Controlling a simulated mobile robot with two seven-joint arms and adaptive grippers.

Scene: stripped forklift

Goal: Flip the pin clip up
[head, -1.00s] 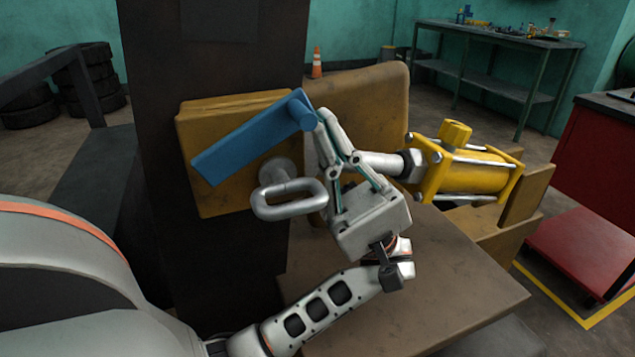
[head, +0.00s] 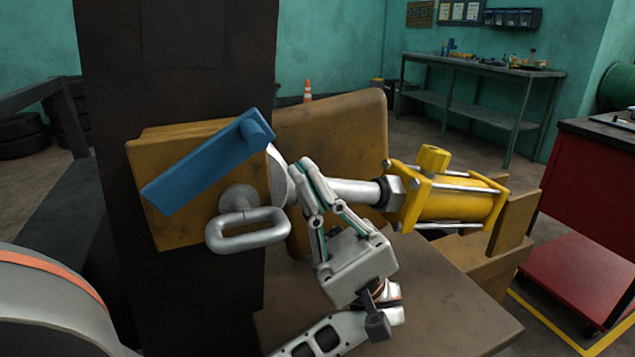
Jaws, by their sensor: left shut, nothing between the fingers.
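The blue pin clip (head: 205,165) is a flat bar on the front of a yellow block (head: 150,228). It slants from low left up to a rounded end at the upper right. A grey metal pin with a loop handle (head: 248,234) sticks out below it. My left gripper (head: 304,170) is shut and empty. Its fingertips point up, right of the handle and below the clip's upper end, apart from the clip. They overlap the silver rod end in the picture; whether they touch it I cannot tell. My right gripper is not in view.
A yellow cylinder (head: 448,200) with a silver rod lies right of my gripper. A dark upright mast (head: 115,90) stands behind the block. A brown plate (head: 450,312) lies below. A workbench (head: 480,66) and red cabinet (head: 572,185) stand farther right.

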